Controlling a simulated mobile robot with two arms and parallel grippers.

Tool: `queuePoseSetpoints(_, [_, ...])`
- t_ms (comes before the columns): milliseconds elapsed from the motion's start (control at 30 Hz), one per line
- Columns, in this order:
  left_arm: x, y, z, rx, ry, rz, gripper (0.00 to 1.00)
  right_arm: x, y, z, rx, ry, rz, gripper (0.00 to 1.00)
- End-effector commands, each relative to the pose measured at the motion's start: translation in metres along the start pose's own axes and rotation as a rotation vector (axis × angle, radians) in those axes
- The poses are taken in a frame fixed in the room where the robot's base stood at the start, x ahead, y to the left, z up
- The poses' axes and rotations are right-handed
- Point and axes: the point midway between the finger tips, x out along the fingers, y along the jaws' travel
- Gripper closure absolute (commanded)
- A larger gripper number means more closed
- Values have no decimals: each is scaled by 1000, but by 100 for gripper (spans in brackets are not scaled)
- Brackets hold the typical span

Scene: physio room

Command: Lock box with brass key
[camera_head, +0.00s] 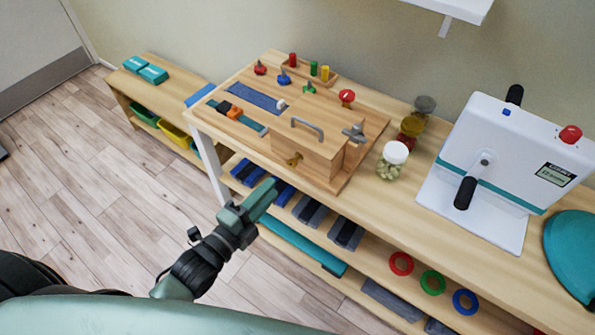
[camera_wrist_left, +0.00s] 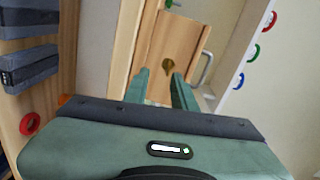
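The wooden box (camera_head: 314,157) with a grey handle stands on a wooden activity board (camera_head: 240,132) on the table. A brass key (camera_head: 293,160) shows at the lock on its front face. In the left wrist view the brass key (camera_wrist_left: 168,66) shows ahead on the box front (camera_wrist_left: 165,42). My left gripper (camera_head: 268,192) is in front of and below the box, apart from the key. In the wrist view its two fingers (camera_wrist_left: 160,88) are spread, with nothing held and the key beyond the gap. My right gripper is not in view.
The table holds a lidded jar (camera_head: 392,160) and a white machine with black handles (camera_head: 490,165) on the right. Pegs and latches cover the board. The shelf below holds dark weights (camera_head: 345,232) and coloured rings (camera_head: 432,283). Floor is clear at left.

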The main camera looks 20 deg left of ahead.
Motion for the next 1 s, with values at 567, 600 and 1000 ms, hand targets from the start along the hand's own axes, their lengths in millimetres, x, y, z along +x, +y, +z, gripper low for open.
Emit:
queuePoseSetpoints(567, [70,-18,-6,32,13,-33,74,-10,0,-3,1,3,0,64])
queuePoseSetpoints(600, [73,-18,-6,32,13,-33,74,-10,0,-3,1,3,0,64])
queuePoseSetpoints(1000, [78,-17,-6,33,13,-31,85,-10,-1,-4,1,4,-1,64])
